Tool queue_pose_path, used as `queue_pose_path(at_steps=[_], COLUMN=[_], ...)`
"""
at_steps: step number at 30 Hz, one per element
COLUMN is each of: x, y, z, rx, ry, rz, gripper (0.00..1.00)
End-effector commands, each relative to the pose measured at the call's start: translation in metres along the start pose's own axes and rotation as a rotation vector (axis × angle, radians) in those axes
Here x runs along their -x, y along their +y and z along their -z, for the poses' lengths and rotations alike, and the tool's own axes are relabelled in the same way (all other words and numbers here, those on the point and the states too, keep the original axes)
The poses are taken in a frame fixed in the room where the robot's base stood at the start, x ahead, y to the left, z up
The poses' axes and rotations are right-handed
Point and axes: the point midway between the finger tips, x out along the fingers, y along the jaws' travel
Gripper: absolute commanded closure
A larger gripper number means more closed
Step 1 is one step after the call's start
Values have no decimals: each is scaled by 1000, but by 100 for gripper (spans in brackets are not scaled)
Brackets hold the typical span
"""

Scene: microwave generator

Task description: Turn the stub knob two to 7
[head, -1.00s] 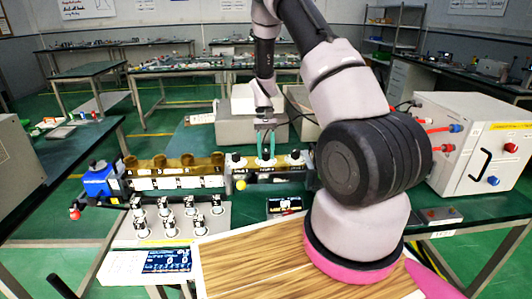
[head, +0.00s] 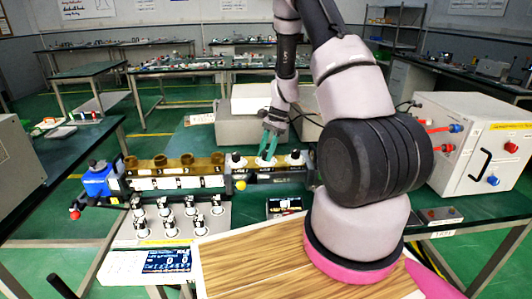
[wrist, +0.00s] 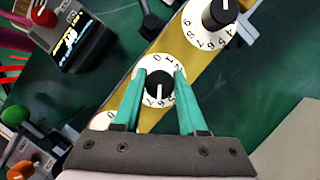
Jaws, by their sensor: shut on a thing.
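Stub knob two is the middle of three black knobs on the tuner block (head: 280,172). In the wrist view this knob (wrist: 160,86) is round and black with a white pointer line, on a white numbered dial (wrist: 144,72). Its line points toward the lower edge of the dial, around the 6 and 7; the exact number is hard to read. My gripper (wrist: 160,76) has its two teal fingers shut on either side of the knob. In the head view my gripper (head: 267,157) leans over the middle knob and hides most of it.
The neighbouring stub knobs stand close on the left (head: 236,158) and right (head: 295,156). A brass waveguide (head: 173,162) runs left to a blue part (head: 102,180). A small display box (head: 284,205) sits in front. A white generator cabinet (head: 478,150) stands at right.

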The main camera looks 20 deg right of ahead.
Motion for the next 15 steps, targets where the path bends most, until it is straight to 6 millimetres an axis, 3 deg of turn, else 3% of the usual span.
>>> queue_pose_path(at_steps=[15], x=[1], y=[0], z=[0], rx=[-286], ry=[2], rz=[121], gripper=[100])
